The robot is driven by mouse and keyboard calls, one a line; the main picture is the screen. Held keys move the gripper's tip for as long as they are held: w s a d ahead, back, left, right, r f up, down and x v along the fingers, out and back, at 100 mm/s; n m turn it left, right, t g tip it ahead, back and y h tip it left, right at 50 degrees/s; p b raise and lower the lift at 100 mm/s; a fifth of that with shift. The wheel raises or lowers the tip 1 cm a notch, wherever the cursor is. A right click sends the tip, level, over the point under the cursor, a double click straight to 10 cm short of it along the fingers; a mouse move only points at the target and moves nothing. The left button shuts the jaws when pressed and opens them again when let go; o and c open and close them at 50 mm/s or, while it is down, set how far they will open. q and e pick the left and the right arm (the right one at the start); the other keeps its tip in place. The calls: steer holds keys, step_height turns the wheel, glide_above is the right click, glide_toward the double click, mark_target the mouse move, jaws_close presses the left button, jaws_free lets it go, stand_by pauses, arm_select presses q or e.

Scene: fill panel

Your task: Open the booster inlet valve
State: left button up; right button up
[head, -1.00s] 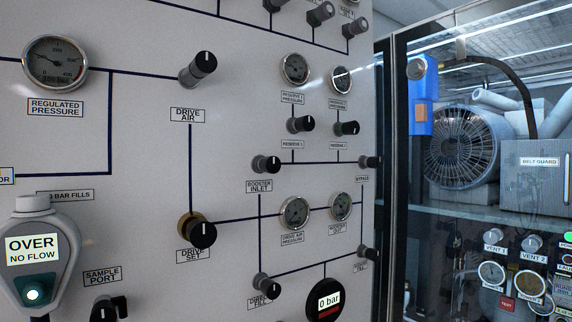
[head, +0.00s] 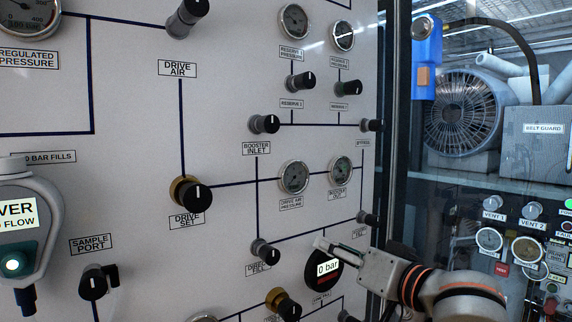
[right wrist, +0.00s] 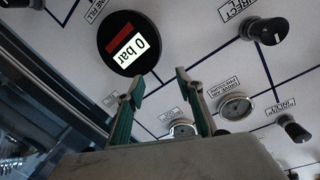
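The booster inlet valve is a black knob on a grey stem (head: 264,124), above its "BOOSTER INLET" label (head: 256,148) on the white panel. A white mark shows on the knob's face. It also shows upside down at the lower right of the right wrist view (right wrist: 293,128). My right gripper (head: 325,244) is in front of the panel, by the round "0 bar" display, below and to the right of the valve and apart from it. In the right wrist view its two teal-padded fingers (right wrist: 160,80) are spread with nothing between them. My left gripper is not in view.
The direct fill knob (head: 265,251) and two gauges (head: 294,177) lie between my right gripper and the valve. The drive set knob (head: 196,195) is to the left. A glass-fronted cabinet with a fan (head: 463,112) stands on the right.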

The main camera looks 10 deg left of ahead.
steer(key=s+a+r+n+y, duration=0.15)
steer(key=s+r, duration=0.25)
steer(key=r, duration=0.4)
steer(key=s+a+r+n, duration=0.1)
steer(key=s+a+r, duration=0.15)
steer(key=r, duration=0.45)
glide_toward(273, 122)
steer(key=x, duration=0.2)
steer(key=shift+n, duration=0.35)
steer(key=p+x, duration=0.1)
steer(key=x, duration=0.5)
steer(key=shift+w+a, duration=0.2)
steer(key=shift+a, duration=0.1)
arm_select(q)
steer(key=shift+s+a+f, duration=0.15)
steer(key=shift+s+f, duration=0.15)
arm_select(e)
steer(key=shift+w+a, duration=0.25)
steer(key=shift+w, duration=0.05)
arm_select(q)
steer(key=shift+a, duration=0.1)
arm_select(e)
jaws_close()
